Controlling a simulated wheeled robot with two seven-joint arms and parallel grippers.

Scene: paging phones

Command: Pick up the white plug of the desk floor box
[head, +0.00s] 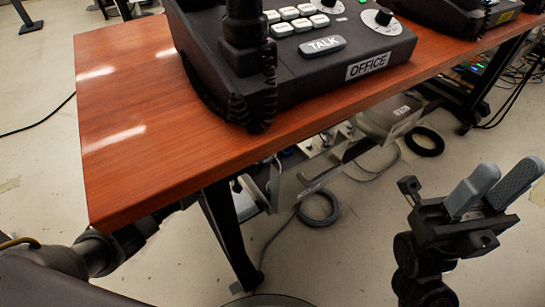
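My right gripper (508,170) is at the lower right, above the floor and to the right of the desk. Its two fingers stand apart with a narrow gap, and nothing shows between them. My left arm (125,245) comes in from the lower left and passes behind the desk's near left corner; its gripper is hidden. I cannot make out a white plug for certain. Under the desk, a partly hidden metal frame (285,190) and small light-coloured parts show, too small to tell apart. I cannot tell which of these is the floor box.
The wooden desk (120,110) carries a black paging phone (300,75) labelled OFFICE, with another phone at the upper right. A dark desk leg (230,235) stands near the middle. A grey coiled cable (320,222) and a black coil (438,150) lie on the floor. A light box (388,118) is below the desk edge.

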